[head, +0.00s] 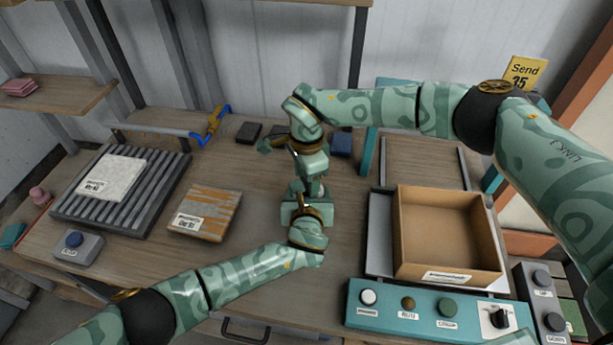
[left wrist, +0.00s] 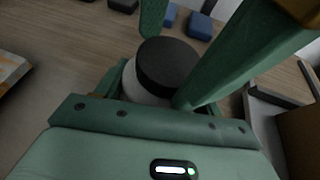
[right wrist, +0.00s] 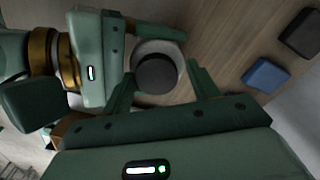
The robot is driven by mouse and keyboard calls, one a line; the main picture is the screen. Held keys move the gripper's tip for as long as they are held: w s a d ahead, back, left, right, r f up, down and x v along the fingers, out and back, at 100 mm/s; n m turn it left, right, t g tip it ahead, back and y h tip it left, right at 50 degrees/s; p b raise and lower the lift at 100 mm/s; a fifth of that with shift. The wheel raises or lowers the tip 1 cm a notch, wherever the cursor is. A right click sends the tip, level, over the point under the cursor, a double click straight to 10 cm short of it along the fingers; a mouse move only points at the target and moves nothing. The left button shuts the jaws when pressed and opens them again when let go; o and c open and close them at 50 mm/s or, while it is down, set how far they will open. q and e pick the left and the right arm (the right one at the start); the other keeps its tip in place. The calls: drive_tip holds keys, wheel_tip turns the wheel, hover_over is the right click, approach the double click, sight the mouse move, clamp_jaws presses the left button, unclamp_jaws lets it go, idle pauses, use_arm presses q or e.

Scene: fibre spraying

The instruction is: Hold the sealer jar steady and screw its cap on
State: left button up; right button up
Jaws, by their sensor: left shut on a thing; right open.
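The sealer jar (right wrist: 177,51) is pale and stands upright under its dark round cap (right wrist: 157,73). In the left wrist view the cap (left wrist: 168,66) sits level on top of the white jar body (left wrist: 138,88). My left gripper (head: 306,208) is shut on the jar from the side. My right gripper (head: 313,180) points down from above, open, with one finger on each side of the cap. In the right wrist view a gap shows between these fingers and the cap. The grippers hide the jar in the head view. I cannot tell how tightly the cap sits.
An open cardboard box (head: 399,256) stands right, behind a teal button panel (head: 430,322). A slatted rack (head: 68,207) and an orange-streaked board (head: 206,212) lie left. A blue block (head: 341,145) and dark blocks (head: 248,132) sit behind the grippers. Bare wood (head: 255,190) lies left of them.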

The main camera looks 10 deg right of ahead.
drive_tip(key=shift+s+f, duration=0.1)
drive_tip(key=shift+s, duration=0.1)
drive_tip(key=shift+a+r, duration=0.1)
drive_tip(key=shift+r, duration=2.2)
drive_tip(key=shift+w, duration=0.1)
drive_tip(key=c, duration=0.3)
wheel_tip(320, 180, up, 4)
drive_tip(key=shift+f+n, duration=0.25)
drive_tip(key=shift+n, duration=0.65)
drive_tip(key=shift+f, duration=0.1)
drive_tip(key=shift+f, duration=3.95)
drive_tip(key=shift+c, duration=0.3)
